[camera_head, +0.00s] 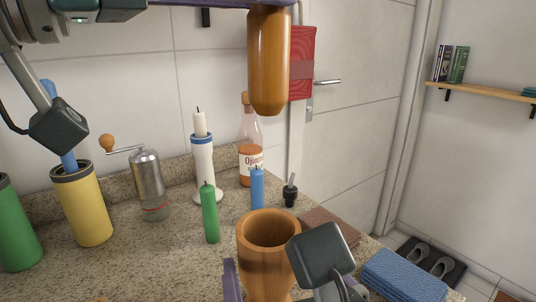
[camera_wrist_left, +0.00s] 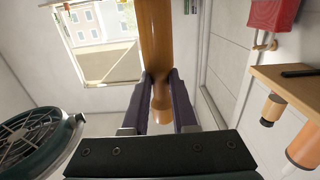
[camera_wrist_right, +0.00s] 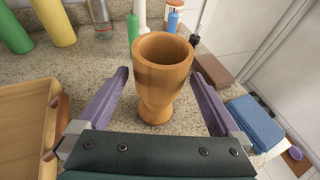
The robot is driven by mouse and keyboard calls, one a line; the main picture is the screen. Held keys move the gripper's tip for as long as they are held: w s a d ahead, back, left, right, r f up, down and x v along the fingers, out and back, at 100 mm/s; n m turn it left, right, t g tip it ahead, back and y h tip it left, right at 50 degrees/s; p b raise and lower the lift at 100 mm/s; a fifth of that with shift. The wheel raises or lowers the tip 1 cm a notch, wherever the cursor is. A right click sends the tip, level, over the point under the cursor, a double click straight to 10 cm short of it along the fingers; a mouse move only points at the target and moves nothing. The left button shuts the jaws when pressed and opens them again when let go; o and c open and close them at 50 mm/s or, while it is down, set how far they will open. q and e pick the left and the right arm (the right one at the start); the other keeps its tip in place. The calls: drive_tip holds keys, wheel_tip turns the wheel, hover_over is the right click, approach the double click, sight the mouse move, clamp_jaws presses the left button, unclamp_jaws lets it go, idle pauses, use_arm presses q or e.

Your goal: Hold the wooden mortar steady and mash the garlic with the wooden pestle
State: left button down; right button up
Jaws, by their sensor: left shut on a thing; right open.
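The wooden mortar (camera_head: 268,246) stands upright on the granite counter; it also shows in the right wrist view (camera_wrist_right: 163,85). My right gripper (camera_wrist_right: 160,76) is open, one purple finger on each side of the mortar, with visible gaps to its wall. In the head view the right gripper (camera_head: 262,276) is partly hidden. The wooden pestle (camera_head: 268,62) hangs thick end down, high above the mortar. My left gripper (camera_wrist_left: 160,85) is shut on the pestle's narrow part (camera_wrist_left: 160,92). No garlic can be made out inside the mortar.
A green candle (camera_head: 210,214) and blue candle (camera_head: 257,188) stand behind the mortar. A grinder (camera_head: 149,184), bottle (camera_head: 250,150) and yellow canister (camera_head: 82,205) stand farther back. A blue cloth (camera_head: 404,276) lies right; a wooden board (camera_wrist_right: 25,125) lies left in the right wrist view.

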sight(264, 243)
drive_tip(key=x, duration=0.6)
drive_tip(key=shift+w+f, duration=0.15)
drive_tip(key=shift+w, duration=0.2)
drive_tip(key=c, duration=1.4)
use_arm(q)
wheel_tip(264, 243, down, 18)
drive_tip(key=n+t+y, duration=0.3)
drive_tip(key=shift+s+d+r+n+t+y, duration=0.2)
drive_tip(key=shift+n+t+y, duration=0.1)
drive_tip(key=shift+t+y, duration=0.1)
